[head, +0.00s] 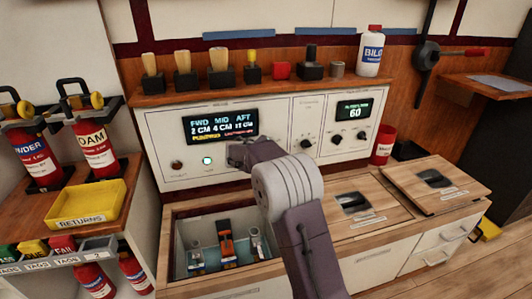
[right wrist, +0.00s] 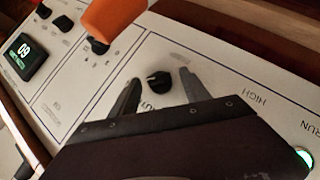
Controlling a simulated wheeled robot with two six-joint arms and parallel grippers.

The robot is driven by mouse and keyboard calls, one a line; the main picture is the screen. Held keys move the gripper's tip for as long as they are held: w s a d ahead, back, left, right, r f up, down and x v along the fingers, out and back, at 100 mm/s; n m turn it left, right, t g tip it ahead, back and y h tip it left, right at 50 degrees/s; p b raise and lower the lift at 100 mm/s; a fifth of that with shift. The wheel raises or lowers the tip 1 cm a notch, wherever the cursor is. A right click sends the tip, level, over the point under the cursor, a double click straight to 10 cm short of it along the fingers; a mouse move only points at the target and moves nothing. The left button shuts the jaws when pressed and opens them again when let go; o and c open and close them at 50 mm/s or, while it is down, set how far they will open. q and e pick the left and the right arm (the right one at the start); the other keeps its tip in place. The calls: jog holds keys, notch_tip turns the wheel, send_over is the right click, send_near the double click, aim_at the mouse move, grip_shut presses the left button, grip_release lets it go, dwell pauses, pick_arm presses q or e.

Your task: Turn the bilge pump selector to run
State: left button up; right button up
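The white control panel (head: 170,130) stands behind the counter in the head view. In the right wrist view a black selector knob (right wrist: 158,83) with a pale mark sits on the panel, its lettering partly hidden by my gripper. My right gripper (right wrist: 160,92) is open, with one finger on each side of this knob; I cannot tell whether they touch it. In the head view my right gripper (head: 240,155) is at the panel under the display and hides the knob. A lit green lamp (right wrist: 304,157) labelled RUN also shows in the head view (head: 207,160). My left gripper is not in view.
Other knobs (head: 306,143) and a second display (head: 355,110) are on the panel's right. A blurred orange object (right wrist: 112,18) covers part of the right wrist view. A yellow returns tray (head: 115,197) stands left.

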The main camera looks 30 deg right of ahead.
jog(key=p+v, duration=0.2)
jog(key=v, duration=0.7)
